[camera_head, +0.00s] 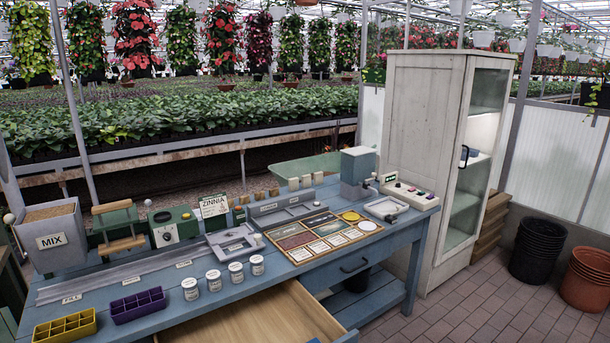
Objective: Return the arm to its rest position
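Neither of my arms shows in the head view, and neither gripper can be seen. The blue workbench (190,326) stands in front of me and runs from the lower left to the right. A wide wooden drawer (262,318) in its front is pulled open, and the part that shows looks empty. A second drawer (352,268) to the right, with a dark handle, is shut.
The bench top holds a yellow tray (65,330), a purple tray (138,306), several white jars (236,273), a MIX bin (50,239) and a card board (322,236). A tall cabinet (420,150) stands right.

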